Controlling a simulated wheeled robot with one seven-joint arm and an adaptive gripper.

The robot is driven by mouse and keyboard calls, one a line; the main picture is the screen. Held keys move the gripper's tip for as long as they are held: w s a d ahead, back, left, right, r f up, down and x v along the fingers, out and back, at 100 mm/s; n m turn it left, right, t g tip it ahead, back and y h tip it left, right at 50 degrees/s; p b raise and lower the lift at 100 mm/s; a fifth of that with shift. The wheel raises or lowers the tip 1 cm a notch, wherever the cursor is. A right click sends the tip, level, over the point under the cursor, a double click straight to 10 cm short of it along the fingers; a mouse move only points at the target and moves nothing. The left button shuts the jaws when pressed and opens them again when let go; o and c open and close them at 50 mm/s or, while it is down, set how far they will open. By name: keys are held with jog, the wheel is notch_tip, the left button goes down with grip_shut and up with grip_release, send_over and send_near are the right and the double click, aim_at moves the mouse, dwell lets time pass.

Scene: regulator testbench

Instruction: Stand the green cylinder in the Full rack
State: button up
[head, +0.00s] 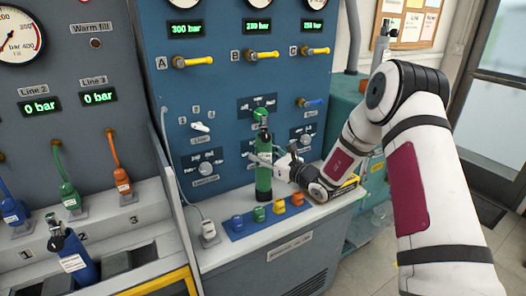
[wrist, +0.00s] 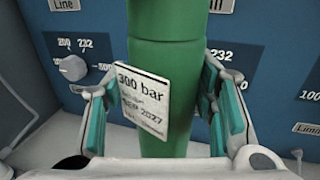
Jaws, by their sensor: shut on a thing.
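The green cylinder (head: 263,181) is upright in front of the blue panel, above the right-hand bench. Its dark valve end is at the top, by a green fitting on the panel. Whether its base touches the bench I cannot tell. My gripper (head: 265,163) is shut around the cylinder's body from the right. In the wrist view, the green cylinder (wrist: 180,60) stands between my two fingers, with a white tag reading 300 bar and 2027 hanging on its front. I cannot pick out a rack marked Full.
A blue strip (head: 236,229) with coloured connectors lies on the bench in front of the cylinder. A blue cylinder (head: 78,258) stands in a numbered slot at lower left, with slots 2 and 3 beside it. A grey hose (head: 181,201) runs down the panel's left side.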

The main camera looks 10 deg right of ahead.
jog(key=shift+r, duration=0.15)
jog(key=o, duration=1)
jog(key=shift+f, duration=0.25)
jog(key=o, duration=0.4)
jog(key=shift+r, duration=0.15)
